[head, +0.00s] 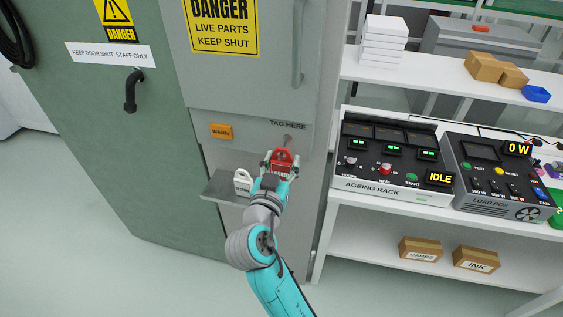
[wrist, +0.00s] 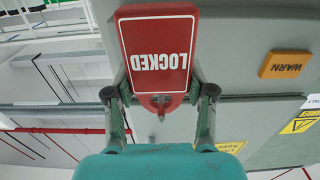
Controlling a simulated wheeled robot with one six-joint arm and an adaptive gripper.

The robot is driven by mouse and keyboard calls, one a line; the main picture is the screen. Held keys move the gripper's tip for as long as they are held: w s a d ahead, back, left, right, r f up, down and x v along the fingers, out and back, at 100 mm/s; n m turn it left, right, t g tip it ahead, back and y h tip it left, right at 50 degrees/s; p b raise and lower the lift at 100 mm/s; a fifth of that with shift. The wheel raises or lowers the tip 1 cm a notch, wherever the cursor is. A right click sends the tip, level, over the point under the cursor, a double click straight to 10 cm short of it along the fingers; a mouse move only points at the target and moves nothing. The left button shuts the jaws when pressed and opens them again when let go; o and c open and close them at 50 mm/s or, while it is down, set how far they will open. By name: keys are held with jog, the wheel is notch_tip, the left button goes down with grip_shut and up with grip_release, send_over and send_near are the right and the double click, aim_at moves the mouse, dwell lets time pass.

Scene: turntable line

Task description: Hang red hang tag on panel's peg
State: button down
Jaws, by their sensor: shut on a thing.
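The red hang tag (head: 283,157) is held in my gripper (head: 280,170) in front of the grey panel (head: 255,130). In the wrist view the tag (wrist: 157,50) reads LOCKED and appears upside down, with its narrow holed end between the fingertips (wrist: 161,98). My gripper is shut on that end. The panel's peg (head: 288,138) juts out under the TAG HERE label, just above the tag in the head view. I cannot tell whether the tag touches the peg.
A white tag-like block (head: 243,182) stands on a small grey shelf (head: 222,190) left of my gripper. An orange WARN plate (head: 220,132) is on the panel. The bench at right holds the ageing rack (head: 395,180) and load box (head: 495,200).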

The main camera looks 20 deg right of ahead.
jog(key=shift+c, duration=1.6)
grip_release()
jog(key=v, duration=1.2)
